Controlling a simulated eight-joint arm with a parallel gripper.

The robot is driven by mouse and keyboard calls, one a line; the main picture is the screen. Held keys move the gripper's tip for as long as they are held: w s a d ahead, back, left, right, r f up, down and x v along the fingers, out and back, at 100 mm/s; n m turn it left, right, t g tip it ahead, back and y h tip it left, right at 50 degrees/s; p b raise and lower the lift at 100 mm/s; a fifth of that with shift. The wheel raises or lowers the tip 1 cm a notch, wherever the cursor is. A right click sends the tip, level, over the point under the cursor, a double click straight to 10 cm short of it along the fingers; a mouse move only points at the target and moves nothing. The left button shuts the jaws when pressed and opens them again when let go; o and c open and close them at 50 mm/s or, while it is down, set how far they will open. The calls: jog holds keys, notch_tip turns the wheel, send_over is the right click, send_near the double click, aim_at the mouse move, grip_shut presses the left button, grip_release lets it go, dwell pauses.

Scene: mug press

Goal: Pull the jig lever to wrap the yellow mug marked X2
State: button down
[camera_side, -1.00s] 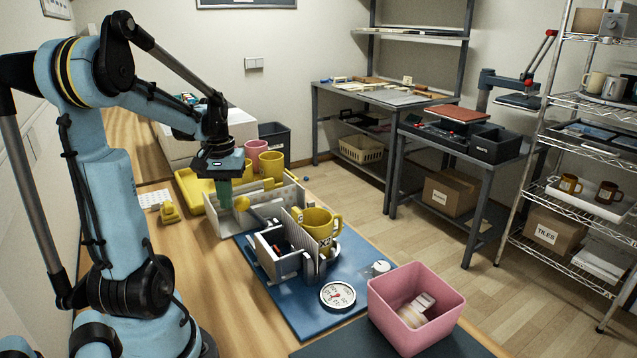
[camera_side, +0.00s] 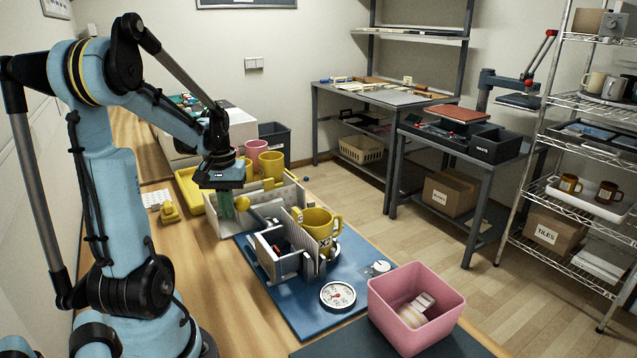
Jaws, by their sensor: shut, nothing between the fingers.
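The yellow mug (camera_side: 317,222) sits in the jig (camera_side: 285,247) on the blue base board. The lever's round yellow knob (camera_side: 241,202) sticks out at the jig's left, on a thin rod. My gripper (camera_side: 227,212) points down with its green fingers shut and empty, just left of the knob. I cannot tell whether the fingers touch the knob.
More yellow mugs (camera_side: 271,164) and a pink mug (camera_side: 257,149) stand behind. A round dial (camera_side: 338,295) and a pink bin (camera_side: 416,305) are at the front right. Bare wooden tabletop (camera_side: 215,270) lies at the left.

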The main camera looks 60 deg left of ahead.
jog(key=w, duration=1.1)
jog(key=shift+w, duration=0.35)
dwell(1.4)
notch_tip(320, 180, up, 7)
jog(key=s, duration=0.1)
dwell(1.0)
jog(key=shift+s, duration=0.1)
jog(key=shift+d, duration=0.1)
